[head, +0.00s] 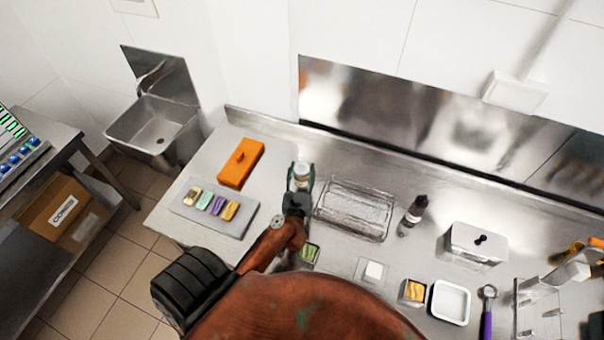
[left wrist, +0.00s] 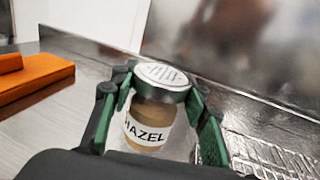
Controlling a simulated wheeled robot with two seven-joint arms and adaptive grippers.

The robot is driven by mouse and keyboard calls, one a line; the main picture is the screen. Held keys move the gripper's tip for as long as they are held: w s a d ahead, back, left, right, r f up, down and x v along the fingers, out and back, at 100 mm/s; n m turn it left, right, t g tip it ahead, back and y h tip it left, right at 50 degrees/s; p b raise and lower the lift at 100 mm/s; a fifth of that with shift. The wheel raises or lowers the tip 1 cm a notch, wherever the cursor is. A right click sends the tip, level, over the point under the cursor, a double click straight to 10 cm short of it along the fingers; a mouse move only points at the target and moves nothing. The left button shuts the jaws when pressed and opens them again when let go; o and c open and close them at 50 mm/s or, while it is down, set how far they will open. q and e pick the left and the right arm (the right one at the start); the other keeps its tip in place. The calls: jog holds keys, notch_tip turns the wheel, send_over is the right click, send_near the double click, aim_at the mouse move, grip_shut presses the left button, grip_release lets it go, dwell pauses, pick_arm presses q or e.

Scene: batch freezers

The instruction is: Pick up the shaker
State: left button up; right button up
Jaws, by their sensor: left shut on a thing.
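The shaker (head: 301,171) is a small clear jar with a perforated silver lid and pale brown contents. It stands upright in the left wrist view (left wrist: 151,122), where its white label reads "HAZEL". My left gripper (head: 299,187) is shut on it, with green-padded fingers on both sides of the jar. The jar's bottom is hidden by the gripper, so I cannot tell whether it touches the steel counter. My right gripper is not in view.
Farther right are a dark-capped bottle (head: 414,213) and a white-lidded metal container (head: 476,243).

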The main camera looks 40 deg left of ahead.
pick_arm(q)
jog(key=s+r, duration=0.1)
jog(key=r, duration=0.1)
jog(key=s+d+r, duration=0.1)
jog(key=s+r, duration=0.3)
jog(key=shift+d+p, duration=0.25)
jog(key=shift+p, duration=0.15)
jog(key=s+d+r, duration=0.2)
jog(key=s+r, duration=0.1)
jog(key=s, duration=0.5)
jog(key=shift+d+r, duration=0.2)
jog(key=shift+d, duration=0.15)
jog(key=shift+s, duration=0.1)
